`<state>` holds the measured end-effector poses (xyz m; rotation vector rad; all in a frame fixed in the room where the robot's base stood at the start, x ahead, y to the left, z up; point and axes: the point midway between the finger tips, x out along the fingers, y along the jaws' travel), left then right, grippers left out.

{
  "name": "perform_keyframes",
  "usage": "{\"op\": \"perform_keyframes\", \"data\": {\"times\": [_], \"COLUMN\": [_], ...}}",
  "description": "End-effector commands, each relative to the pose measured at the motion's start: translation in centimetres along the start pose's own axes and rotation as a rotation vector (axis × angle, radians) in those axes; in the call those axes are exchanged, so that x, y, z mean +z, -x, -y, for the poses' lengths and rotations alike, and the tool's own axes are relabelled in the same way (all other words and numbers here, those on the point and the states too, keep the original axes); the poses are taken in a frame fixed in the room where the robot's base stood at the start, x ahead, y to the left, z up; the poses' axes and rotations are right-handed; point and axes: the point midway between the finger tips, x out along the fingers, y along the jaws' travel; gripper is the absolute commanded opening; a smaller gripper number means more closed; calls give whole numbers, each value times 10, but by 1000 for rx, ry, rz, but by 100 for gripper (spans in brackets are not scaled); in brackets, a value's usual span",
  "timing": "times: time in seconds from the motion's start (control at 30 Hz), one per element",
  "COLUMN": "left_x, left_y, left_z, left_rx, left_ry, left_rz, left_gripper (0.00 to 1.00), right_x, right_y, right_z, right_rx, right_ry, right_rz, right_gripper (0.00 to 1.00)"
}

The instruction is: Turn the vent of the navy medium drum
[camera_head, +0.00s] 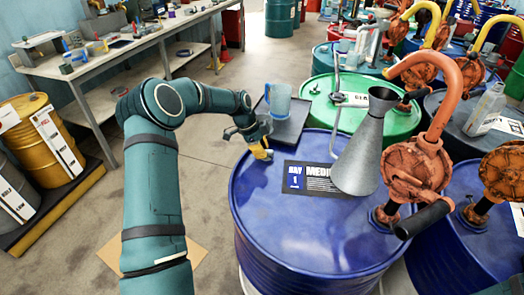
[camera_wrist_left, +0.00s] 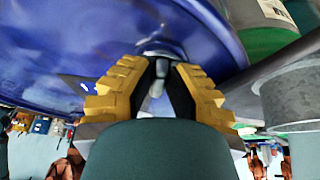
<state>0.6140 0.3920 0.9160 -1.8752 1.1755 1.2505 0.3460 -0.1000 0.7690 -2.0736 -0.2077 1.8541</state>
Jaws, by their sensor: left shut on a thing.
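The navy medium drum (camera_head: 310,225) stands at the centre right of the head view, with a "MEDIUM" label (camera_head: 305,178) on its top. It also shows in the left wrist view (camera_wrist_left: 60,40). My left gripper (camera_head: 262,153) is at the drum's far left rim, pointing down at the top. In the left wrist view its yellow ribbed fingertips (camera_wrist_left: 156,80) close around a small grey metal piece, the vent (camera_wrist_left: 157,84). The vent is mostly hidden by the fingers. My right gripper is not in view.
A grey metal funnel (camera_head: 362,150) and a rusty orange hand pump (camera_head: 415,165) stand on the drum's right side. A clear blue jug (camera_head: 279,100) stands on a dark surface behind the gripper. A green drum (camera_head: 362,118) is behind. Open floor lies left of the drum.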

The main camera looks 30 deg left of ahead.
Motion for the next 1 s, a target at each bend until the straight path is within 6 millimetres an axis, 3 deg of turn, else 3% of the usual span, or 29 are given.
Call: {"op": "perform_keyframes", "data": {"times": [0.5,1.0], "left_x": [-1,-1], "left_y": [-3,-4], "left_z": [5,6], "left_rx": [164,215], "left_ry": [-381,-502], "left_rz": [1,1], "left_gripper": [0,0], "right_x": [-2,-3], "right_y": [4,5], "right_z": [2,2], "right_rx": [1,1], "right_ry": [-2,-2], "right_rz": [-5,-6], "right_gripper": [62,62]}}
